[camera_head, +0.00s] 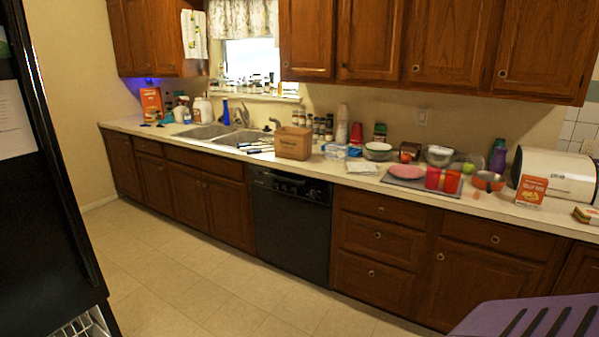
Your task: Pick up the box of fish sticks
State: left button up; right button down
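Several boxes stand on the counter, and their print is too small to tell which one holds fish sticks. An orange-red box (530,190) stands upright at the right, in front of a white bread-bin-like container. A small box with red and green colours (586,214) lies at the right edge, partly cut off. Another orange box (151,103) stands at the far left end of the counter. Neither of my grippers is in view.
The long counter (338,185) is cluttered with bowls, cups and jars. A pink plate (407,172) and red cups (433,178) sit near the orange-red box. A dark fridge (40,190) stands at left. A purple slotted object (490,317) juts in at bottom right. The tiled floor (200,280) is clear.

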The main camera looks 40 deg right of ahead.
aim_at(339, 152)
jog(key=z, duration=1.55)
jog(key=i+l+z, duration=0.1)
jog(key=i+z, duration=0.15)
jog(key=i, duration=0.6)
jog(key=i+z, duration=0.25)
jog(key=i, duration=0.65)
jog(key=i+j+z, duration=0.5)
jog(key=i+j, duration=0.3)
jog(key=j, duration=0.15)
jog(key=i+j+z, duration=0.15)
jog(key=j, duration=0.4)
jog(key=j+z, duration=0.15)
jog(key=j, duration=0.35)
